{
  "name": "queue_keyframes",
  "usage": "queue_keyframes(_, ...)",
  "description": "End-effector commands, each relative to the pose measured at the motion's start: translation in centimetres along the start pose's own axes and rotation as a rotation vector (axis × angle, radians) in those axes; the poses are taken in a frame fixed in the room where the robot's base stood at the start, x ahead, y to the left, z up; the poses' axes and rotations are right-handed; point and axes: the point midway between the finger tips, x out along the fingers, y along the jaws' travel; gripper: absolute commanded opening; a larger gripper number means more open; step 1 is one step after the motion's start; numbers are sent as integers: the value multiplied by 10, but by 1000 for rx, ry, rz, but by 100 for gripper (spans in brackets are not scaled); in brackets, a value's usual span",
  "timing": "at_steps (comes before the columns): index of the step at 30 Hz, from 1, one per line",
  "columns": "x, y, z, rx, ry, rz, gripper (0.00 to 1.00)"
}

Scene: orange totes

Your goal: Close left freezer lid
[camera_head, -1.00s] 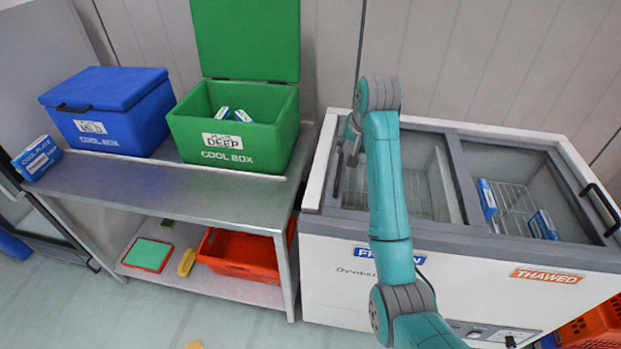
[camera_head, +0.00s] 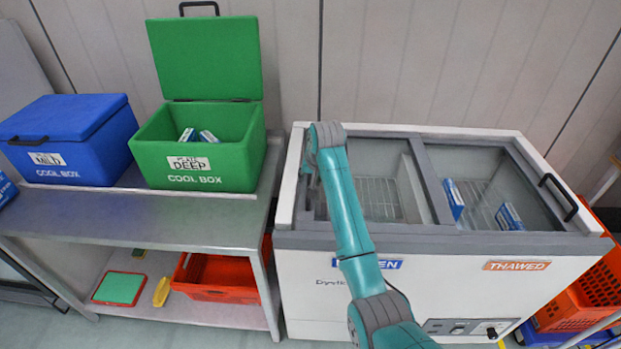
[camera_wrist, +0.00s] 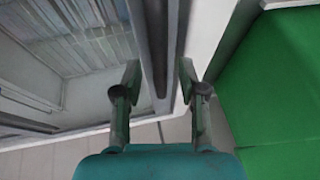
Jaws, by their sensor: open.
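The white chest freezer (camera_head: 310,262) stands at the right in the head view, with grey top frames around two compartments. The left compartment (camera_head: 377,198) shows a wire rack inside; how far its glass lid covers it is hard to tell. My gripper (camera_head: 311,180) is at the freezer's left end, partly hidden by my arm. In the wrist view my gripper (camera_wrist: 160,75) is open, its two fingers apart on either side of a dark grey frame bar (camera_wrist: 155,55) along the freezer's edge. Whether the fingers touch the bar is not clear. The left lid's handle cannot be made out.
The right compartment holds blue-and-white packs (camera_head: 508,216) and has a black handle (camera_head: 558,197) at its right end. An open green cool box (camera_head: 195,165) stands close left on a steel table (camera_head: 150,218), beside a closed blue box (camera_head: 65,140). Orange crates (camera_head: 580,300) stand right.

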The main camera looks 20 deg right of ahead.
Motion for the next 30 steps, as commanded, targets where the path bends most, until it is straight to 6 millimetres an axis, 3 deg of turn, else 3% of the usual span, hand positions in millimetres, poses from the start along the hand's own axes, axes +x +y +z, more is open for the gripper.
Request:
queue_keyframes(5, 0, 0, 0, 0, 0, 0, 41)
queue_keyframes(10, 0, 0, 0, 0, 0, 0, 4)
queue_keyframes(11, 0, 0, 0, 0, 0, 0, 0)
queue_keyframes(29, 2, -15, 1, -2, 1, -4, 0)
queue_keyframes(30, 2, -15, 1, -2, 1, -4, 24)
